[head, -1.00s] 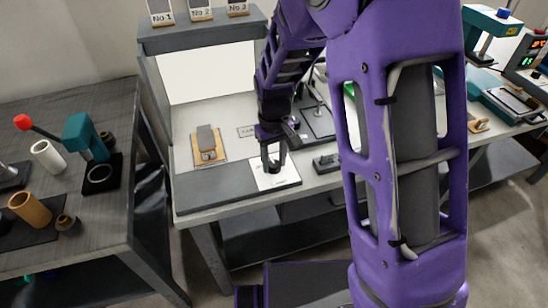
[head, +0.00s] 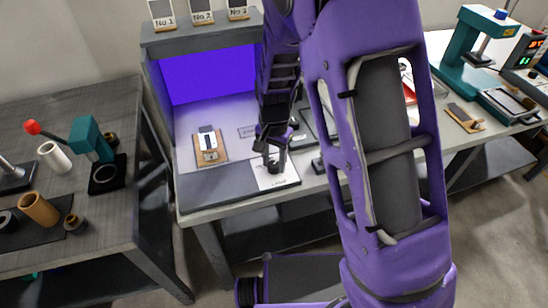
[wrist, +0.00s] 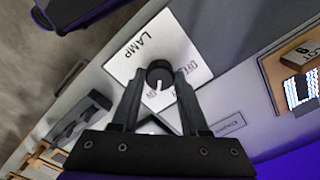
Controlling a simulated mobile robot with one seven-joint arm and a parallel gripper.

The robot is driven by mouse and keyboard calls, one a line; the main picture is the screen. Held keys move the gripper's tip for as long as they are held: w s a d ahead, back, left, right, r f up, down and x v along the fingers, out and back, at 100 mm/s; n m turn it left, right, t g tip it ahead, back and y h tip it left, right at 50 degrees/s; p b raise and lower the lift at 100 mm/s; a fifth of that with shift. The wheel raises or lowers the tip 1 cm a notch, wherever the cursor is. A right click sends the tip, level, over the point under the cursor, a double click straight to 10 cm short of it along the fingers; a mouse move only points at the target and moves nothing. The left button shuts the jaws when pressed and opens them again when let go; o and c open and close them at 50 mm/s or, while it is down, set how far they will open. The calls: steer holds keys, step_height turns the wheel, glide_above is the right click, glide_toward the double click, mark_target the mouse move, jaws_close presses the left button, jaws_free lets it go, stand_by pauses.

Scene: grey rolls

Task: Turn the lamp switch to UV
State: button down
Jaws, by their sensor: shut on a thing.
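The lamp switch is a dark round knob (wrist: 160,72) on a white plate (wrist: 150,48) marked LAMP in the wrist view. My gripper (wrist: 159,76) has its two fingers on either side of the knob, shut on it. The knob's white pointer line aims toward the gripper's palm, near small lettering that looks like UV. The OFF mark lies to the right of the knob. In the head view my gripper (head: 273,163) is over the white plate (head: 280,183) at the bench's front. The lamp panel (head: 210,75) glows violet.
A wooden block holder (head: 210,158) lies on the bench left of the plate, with a lit pattern on its piece in the wrist view. A small dark device (head: 318,165) sits right of my gripper. A side table (head: 60,95) with tools stands at the left.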

mark_target(274, 164)
steer(key=shift+r+m+p, duration=0.1)
steer(key=shift+m+p, duration=0.3)
steer(key=shift+m, duration=0.7)
steer(key=shift+c, duration=2)
jaws_free()
step_height(274, 164, up, 17)
steer(key=p, duration=0.2)
steer(key=shift+r, duration=0.15)
